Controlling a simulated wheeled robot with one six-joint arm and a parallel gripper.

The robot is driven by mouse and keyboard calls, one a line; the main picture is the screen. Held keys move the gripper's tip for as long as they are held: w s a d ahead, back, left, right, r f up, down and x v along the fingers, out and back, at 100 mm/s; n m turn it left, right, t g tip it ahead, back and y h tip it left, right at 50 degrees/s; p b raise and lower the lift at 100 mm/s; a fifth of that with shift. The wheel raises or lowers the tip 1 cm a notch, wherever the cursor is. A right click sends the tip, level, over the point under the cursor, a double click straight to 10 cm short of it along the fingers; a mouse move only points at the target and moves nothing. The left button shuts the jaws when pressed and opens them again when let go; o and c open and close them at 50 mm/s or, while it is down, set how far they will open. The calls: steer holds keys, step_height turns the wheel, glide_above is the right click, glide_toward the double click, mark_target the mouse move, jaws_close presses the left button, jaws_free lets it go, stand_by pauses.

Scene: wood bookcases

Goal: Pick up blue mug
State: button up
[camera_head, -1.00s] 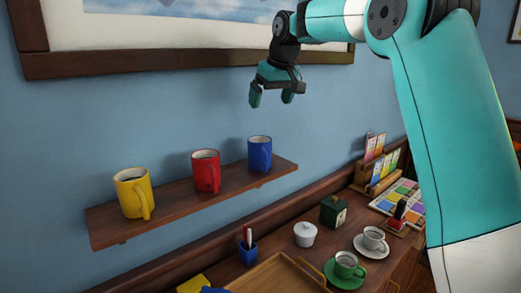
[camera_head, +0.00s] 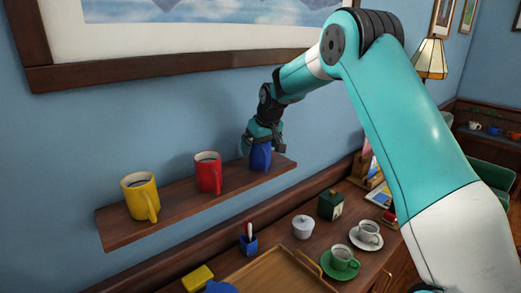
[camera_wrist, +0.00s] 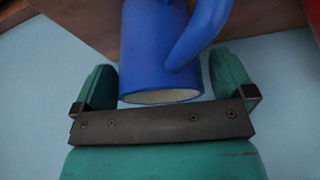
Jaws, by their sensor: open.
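The blue mug (camera_head: 260,157) stands at the right end of the wooden wall shelf (camera_head: 185,214), its upper part hidden by my gripper. My gripper (camera_head: 262,150) is over the mug from above. In the wrist view the blue mug (camera_wrist: 160,50) lies between the two teal fingers of my gripper (camera_wrist: 160,85), with a gap visible beside the mug near each finger. The mug's white rim faces the gripper's palm, and its handle shows at the upper right. The jaws are open.
A red mug (camera_head: 208,172) and a yellow mug (camera_head: 140,196) stand to the left on the same shelf. A framed picture (camera_head: 130,68) hangs above. Below, a sideboard holds a wooden tray (camera_head: 262,272), a pen holder (camera_head: 249,245), a white pot (camera_head: 303,227) and cups.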

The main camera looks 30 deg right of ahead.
steer(key=shift+w+f, duration=0.15)
steer(key=shift+f, duration=0.25)
steer(key=shift+r, duration=0.1)
steer(key=c, duration=1.1)
